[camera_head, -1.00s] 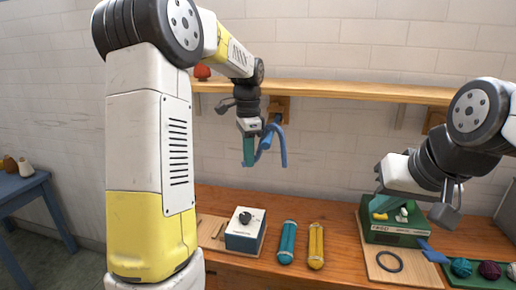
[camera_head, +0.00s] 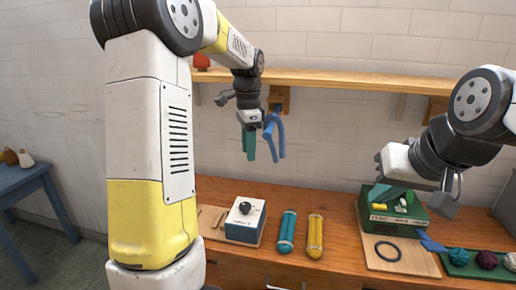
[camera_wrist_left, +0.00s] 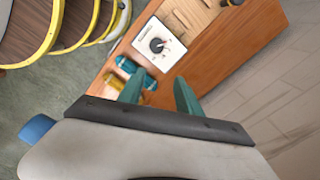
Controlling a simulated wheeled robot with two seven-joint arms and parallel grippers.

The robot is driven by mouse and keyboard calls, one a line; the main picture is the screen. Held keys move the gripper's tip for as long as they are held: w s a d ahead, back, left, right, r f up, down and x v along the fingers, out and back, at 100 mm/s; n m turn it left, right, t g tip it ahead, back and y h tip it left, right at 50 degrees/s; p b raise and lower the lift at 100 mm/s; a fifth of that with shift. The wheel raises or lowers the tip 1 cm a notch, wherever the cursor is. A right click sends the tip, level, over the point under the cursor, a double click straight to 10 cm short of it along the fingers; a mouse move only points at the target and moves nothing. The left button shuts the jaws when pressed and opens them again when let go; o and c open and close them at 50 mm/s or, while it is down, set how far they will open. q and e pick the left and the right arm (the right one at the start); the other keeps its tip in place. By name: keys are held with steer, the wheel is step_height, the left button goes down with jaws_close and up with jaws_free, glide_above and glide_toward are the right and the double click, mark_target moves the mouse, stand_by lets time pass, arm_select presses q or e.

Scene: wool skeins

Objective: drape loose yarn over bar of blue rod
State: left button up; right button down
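A blue inverted-U piece (camera_head: 281,142) hangs below a wooden bracket (camera_head: 279,97) under the shelf. It looks like loose yarn over the blue rod, but I cannot separate the two there. My left gripper (camera_head: 260,148) is beside it, with its green fingers pointing down. In the left wrist view the fingers (camera_wrist_left: 160,92) are apart with nothing between them. A blue end (camera_wrist_left: 37,130) shows outside the fingers at that view's left edge; I cannot tell what it belongs to.
The green box (camera_head: 400,238) stands on a wooden board with a dark ring (camera_head: 388,251). A blue box with a knob (camera_head: 245,221), a teal skein (camera_head: 287,232) and a yellow skein (camera_head: 315,236) lie on the bench. Yarn balls are at right. The shelf (camera_head: 350,82) runs above.

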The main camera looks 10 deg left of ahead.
arm_select(q)
steer(key=shift+o, duration=0.5)
steer(key=o, duration=0.9)
steer(key=shift+r, duration=2.75)
steer(key=shift+r, duration=0.1)
step_height(320, 180, up, 7)
steer(key=s+n+t+h, duration=0.1)
steer(key=s+n+t, duration=0.3)
steer(key=s, duration=0.8)
steer(key=s+f+n, duration=0.2)
steer(key=s, duration=0.2)
steer(key=s+d+f+n+t, duration=0.1)
steer(key=s+f+n, duration=0.2)
steer(key=s, duration=0.1)
steer(key=s+d+f+n+t+h, duration=0.1)
steer(key=s+f+n, duration=0.1)
steer(key=s+n, duration=0.1)
steer(key=shift+s+d+f, duration=0.1)
steer(key=shift+s+f, duration=0.25)
steer(key=shift+s, duration=0.3)
